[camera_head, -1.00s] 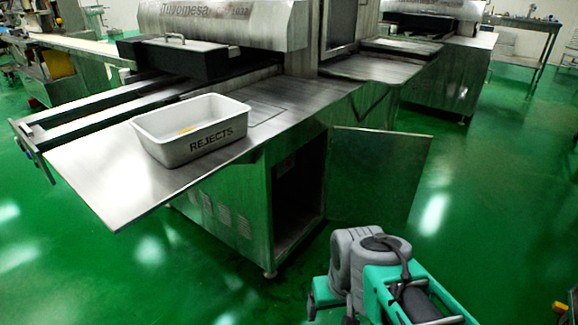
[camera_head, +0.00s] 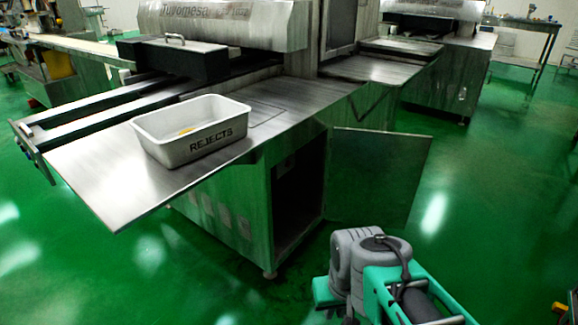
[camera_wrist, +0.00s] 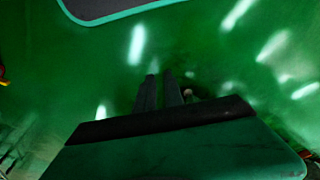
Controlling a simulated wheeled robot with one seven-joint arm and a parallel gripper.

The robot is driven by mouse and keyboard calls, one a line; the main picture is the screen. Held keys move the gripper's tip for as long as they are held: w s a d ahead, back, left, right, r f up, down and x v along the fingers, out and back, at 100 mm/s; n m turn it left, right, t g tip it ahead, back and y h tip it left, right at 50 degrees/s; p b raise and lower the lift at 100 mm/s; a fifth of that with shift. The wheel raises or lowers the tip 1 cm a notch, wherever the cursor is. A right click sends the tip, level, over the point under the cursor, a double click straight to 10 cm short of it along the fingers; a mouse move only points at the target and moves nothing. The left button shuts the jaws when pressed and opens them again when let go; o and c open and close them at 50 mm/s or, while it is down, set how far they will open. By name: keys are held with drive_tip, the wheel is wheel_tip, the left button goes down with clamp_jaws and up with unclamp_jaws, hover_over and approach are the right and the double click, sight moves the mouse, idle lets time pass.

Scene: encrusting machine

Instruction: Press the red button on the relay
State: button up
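No relay or red button can be made out in either view. The machine's lower cabinet (camera_head: 228,208) stands open in the head view, and its inside is mostly dark. A small pale fitting (camera_head: 291,161) shows faintly near the top of the opening, too small to identify. My arm shows at the lower right of the head view, in front of the cabinet door, with the gripper not visible there. In the wrist view my gripper (camera_wrist: 159,76) points over bare green floor, with two dark fingers close together and nothing seen between them. Whether they are shut is unclear.
The cabinet door (camera_head: 376,178) is swung out to the right. A white REJECTS bin (camera_head: 190,151) with something yellow inside sits on the steel table (camera_head: 112,192), whose corner juts out at the left. Green floor (camera_head: 480,230) is clear on the right.

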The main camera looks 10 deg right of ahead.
clamp_jaws()
idle(0.7)
